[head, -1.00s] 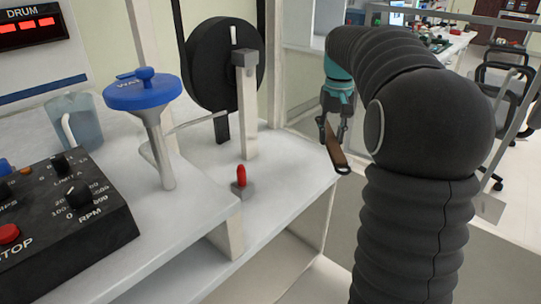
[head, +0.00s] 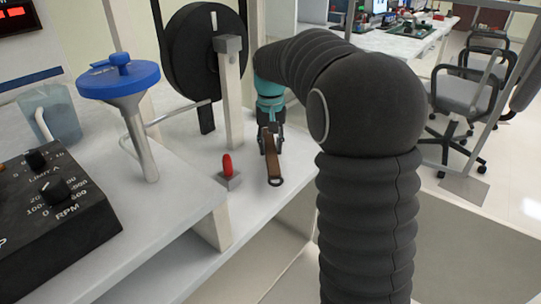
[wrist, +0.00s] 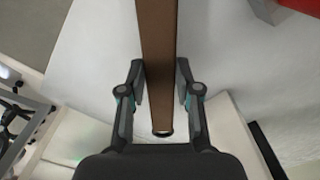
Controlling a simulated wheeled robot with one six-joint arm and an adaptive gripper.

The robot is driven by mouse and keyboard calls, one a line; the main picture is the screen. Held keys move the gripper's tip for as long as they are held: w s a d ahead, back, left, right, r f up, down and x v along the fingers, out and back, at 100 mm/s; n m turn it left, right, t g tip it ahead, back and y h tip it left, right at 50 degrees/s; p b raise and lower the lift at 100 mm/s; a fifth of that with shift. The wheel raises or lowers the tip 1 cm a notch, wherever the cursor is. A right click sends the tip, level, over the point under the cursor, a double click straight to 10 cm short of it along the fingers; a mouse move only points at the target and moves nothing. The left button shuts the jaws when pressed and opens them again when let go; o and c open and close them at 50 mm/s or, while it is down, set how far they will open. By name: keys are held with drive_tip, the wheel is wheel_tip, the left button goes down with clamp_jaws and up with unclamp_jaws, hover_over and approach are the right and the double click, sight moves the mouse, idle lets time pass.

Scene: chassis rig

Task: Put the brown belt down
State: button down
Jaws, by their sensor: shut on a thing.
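The brown belt (head: 271,158) is a flat brown strip with a dark ring at its near end. My gripper (head: 271,140) is shut on it, over the white bench (head: 243,205) and to the right of the red-handled switch. In the wrist view the belt (wrist: 158,60) runs lengthwise between the two fingers of my gripper (wrist: 160,85), one on each side. I cannot tell whether the belt touches the bench top.
A small red switch (head: 228,166) stands just left of the belt. A black drum wheel (head: 203,65) on a post (head: 232,100) is behind it. A blue-topped funnel (head: 118,80) and a black control box (head: 55,205) are at left.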

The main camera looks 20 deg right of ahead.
sight(271, 149)
drive_tip(key=shift+f, duration=1.65)
drive_tip(key=shift+f, duration=0.1)
drive_tip(key=c, duration=0.8)
unclamp_jaws()
